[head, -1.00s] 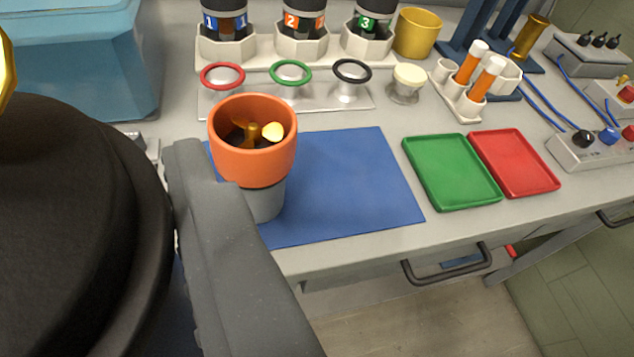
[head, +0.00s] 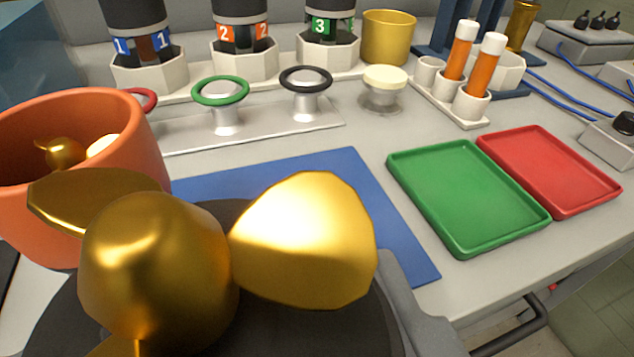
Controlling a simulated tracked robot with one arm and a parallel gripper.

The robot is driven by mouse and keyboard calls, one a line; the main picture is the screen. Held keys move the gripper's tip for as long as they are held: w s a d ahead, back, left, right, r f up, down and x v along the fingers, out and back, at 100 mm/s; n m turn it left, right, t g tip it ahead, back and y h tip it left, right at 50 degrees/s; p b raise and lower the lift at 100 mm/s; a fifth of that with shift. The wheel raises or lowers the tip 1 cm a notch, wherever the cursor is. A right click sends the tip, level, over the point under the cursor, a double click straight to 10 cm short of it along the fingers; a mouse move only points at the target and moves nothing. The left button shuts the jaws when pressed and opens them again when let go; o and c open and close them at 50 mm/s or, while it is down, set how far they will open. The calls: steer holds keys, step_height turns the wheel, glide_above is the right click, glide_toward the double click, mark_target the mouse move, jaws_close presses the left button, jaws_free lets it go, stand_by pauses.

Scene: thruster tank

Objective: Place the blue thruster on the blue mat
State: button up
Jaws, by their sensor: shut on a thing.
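My gripper (head: 225,300) is shut on a dark-bodied thruster with a large gold propeller (head: 165,265), which fills the lower left of the view. One grey finger (head: 415,310) shows at its right side; the other finger is hidden. I see no blue on this held thruster. The blue mat (head: 370,185) lies on the bench behind and partly under it in the picture; I cannot tell the height between them. An orange thruster (head: 115,140) with a small gold propeller stands at the left.
Green (head: 470,200) and red (head: 550,170) trays lie right of the mat. Behind it stand green (head: 220,92) and black (head: 306,80) rings, a cream-topped stand (head: 384,80), numbered cylinders in holders and a rack with orange tubes (head: 465,60). The mat's right part is clear.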

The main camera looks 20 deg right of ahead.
steer(key=shift+w+d+f+b, duration=0.4)
steer(key=shift+w+d+f, duration=0.65)
steer(key=shift+w, duration=1.15)
steer(key=shift+w+d+f+b, duration=0.55)
steer(key=shift+w+d, duration=0.8)
steer(key=shift+w, duration=0.9)
steer(key=shift+w+d+f+b, duration=0.3)
steer(key=shift+w+d+f, duration=0.75)
steer(key=shift+w, duration=1.15)
steer(key=shift+d+r, duration=0.15)
steer(key=shift+r, duration=0.1)
steer(key=o, duration=1.2)
steer(key=shift+f, duration=0.1)
steer(key=shift+s, duration=0.1)
steer(key=shift+p+v, duration=1.1)
steer(key=shift+v, duration=4.85)
